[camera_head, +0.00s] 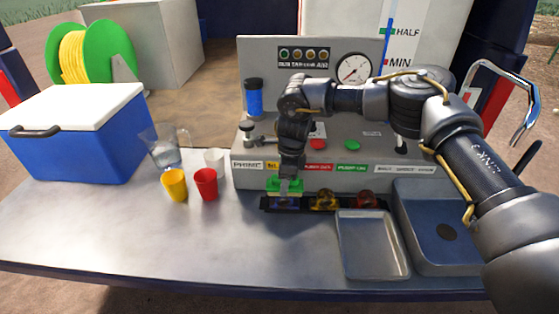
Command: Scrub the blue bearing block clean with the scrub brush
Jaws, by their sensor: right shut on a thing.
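My right gripper (289,182) points down at the front of the pump panel, shut on the scrub brush (273,184), which has a green body with a yellowish lower edge. The brush is right over the blue bearing block (286,204), which sits at the left end of a dark rack (265,206). The brush and gripper hide the top of the block, and I cannot tell for sure if the bristles touch it. A yellow block (323,200) and a red block (367,199) sit further right in the rack. My left gripper is out of view.
An empty metal tray (372,245) lies in front of the rack, beside a sink (440,262). Left stand a red cup (206,184), yellow cup (174,185), white cup (214,162), clear jug (162,150) and blue cooler (85,140). The front left tabletop is clear.

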